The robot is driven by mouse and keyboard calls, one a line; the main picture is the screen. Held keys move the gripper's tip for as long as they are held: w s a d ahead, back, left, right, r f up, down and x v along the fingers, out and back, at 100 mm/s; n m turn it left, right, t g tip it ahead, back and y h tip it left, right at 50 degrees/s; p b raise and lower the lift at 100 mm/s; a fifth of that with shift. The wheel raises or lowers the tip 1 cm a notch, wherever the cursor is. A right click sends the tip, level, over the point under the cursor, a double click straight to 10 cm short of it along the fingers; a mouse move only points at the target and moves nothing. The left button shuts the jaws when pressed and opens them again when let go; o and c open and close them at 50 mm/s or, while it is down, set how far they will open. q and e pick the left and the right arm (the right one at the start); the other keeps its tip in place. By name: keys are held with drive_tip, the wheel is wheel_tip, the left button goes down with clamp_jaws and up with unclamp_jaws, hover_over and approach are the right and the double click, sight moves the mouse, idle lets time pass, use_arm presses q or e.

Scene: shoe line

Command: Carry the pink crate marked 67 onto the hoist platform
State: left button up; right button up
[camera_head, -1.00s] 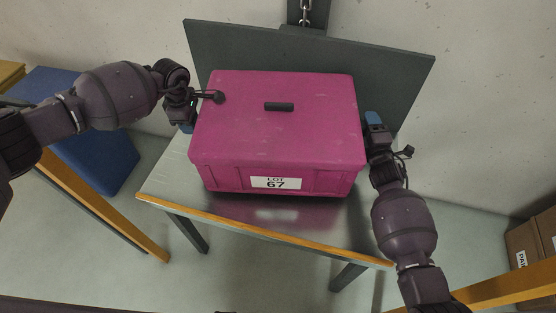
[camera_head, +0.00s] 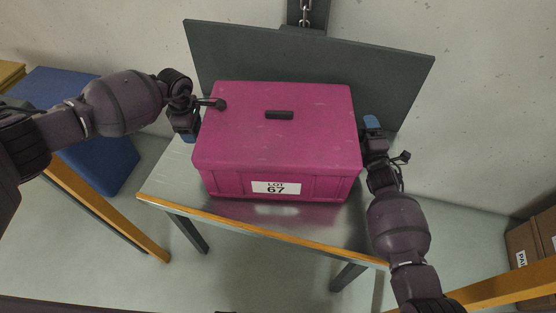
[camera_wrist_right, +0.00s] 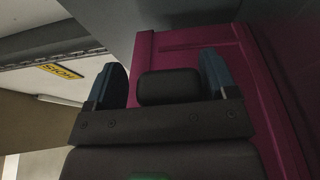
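The pink crate (camera_head: 279,145), with a dark lid handle and a white label reading LOT 67, stands upright over the metal hoist platform (camera_head: 345,222), in front of its dark back panel. It looks to rest on the platform. My left gripper (camera_head: 188,137) is at the crate's left side; its fingertips are mostly hidden, so its opening cannot be told. My right gripper (camera_head: 371,124) is at the right side. In the right wrist view its blue fingers (camera_wrist_right: 166,78) stand apart around a dark side handle (camera_wrist_right: 168,87), with a slim gap on one side.
The dark back panel (camera_head: 400,75) rises behind the crate, with a chain and mast above. The platform has an orange front edge (camera_head: 260,234). A blue block (camera_head: 95,165) stands at left, and cardboard boxes (camera_head: 530,240) at far right. Bare platform shows in front of the crate.

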idle(0.3)
drive_tip(key=shift+f, duration=0.1)
use_arm(q)
wheel_tip(320, 180, up, 12)
drive_tip(key=shift+s, duration=0.3)
use_arm(e)
drive_tip(key=s+d, duration=0.1)
drive_tip(key=s, duration=1.1)
drive_tip(key=shift+d+f, duration=0.2)
use_arm(q)
drive_tip(key=shift+s+f, duration=0.1)
use_arm(e)
drive_tip(key=shift+f, duration=0.1)
